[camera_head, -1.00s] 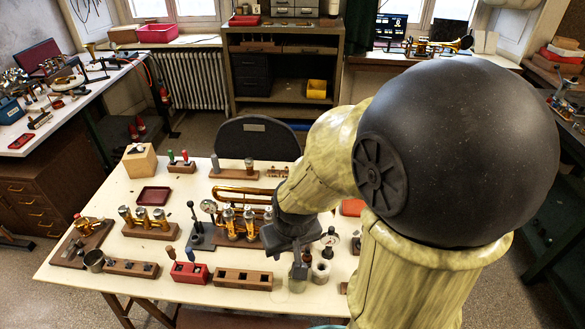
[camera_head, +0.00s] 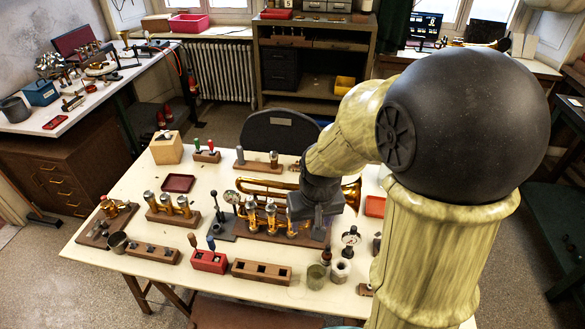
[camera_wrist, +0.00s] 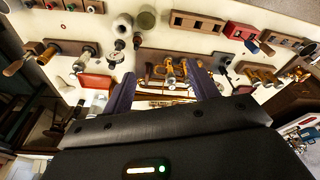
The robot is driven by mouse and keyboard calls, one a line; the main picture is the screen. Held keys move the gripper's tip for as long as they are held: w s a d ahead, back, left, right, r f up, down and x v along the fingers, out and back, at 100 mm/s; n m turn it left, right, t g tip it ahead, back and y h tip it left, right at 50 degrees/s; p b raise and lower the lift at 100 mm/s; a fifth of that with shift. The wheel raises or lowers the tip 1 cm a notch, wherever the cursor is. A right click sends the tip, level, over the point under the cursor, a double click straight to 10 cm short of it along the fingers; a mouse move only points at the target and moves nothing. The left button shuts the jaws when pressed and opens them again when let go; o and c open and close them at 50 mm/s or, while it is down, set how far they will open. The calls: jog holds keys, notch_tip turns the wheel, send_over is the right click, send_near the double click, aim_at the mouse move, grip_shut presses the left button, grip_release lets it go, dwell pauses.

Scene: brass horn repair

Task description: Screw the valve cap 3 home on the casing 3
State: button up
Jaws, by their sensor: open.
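The brass horn (camera_head: 340,193) lies on a dark wooden base near the table's middle, with three upright valve casings with silver tops. The casing nearest my gripper, probably casing 3 (camera_head: 292,225), is at the right end of the row. The casings also show between my fingers in the wrist view (camera_wrist: 171,76). My gripper (camera_wrist: 162,74) is open, with nothing seen between its fingers, and hangs above the horn. In the head view my wrist hides part of the horn, and the fingertips cannot be made out. I cannot tell which piece is valve cap 3, or whether it sits on the casing.
A dial gauge (camera_head: 350,238), a white round pot (camera_head: 340,271) and a greenish cup (camera_head: 316,276) stand front right of the horn. A wooden block with square holes (camera_head: 262,271) and a red block (camera_head: 209,261) stand in front. A dark red tray (camera_head: 178,183) lies at left.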

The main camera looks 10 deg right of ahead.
jog(key=w+f+m+g+b, duration=0.1)
jog(key=w+f+g+b, duration=0.1)
jog(key=w, duration=2)
jog(key=shift+f+b, duration=0.35)
jog(key=shift+b, duration=0.1)
jog(key=shift+s+d, duration=0.1)
notch_tip(320, 180, down, 17)
jog(key=p, duration=0.2)
jog(key=shift+f+p, duration=0.2)
jog(key=shift+p, duration=0.2)
jog(key=shift+m, duration=0.3)
jog(key=c, duration=1.2)
jog(key=shift+o, duration=0.2)
jog(key=m, duration=0.3)
jog(key=shift+m, duration=1)
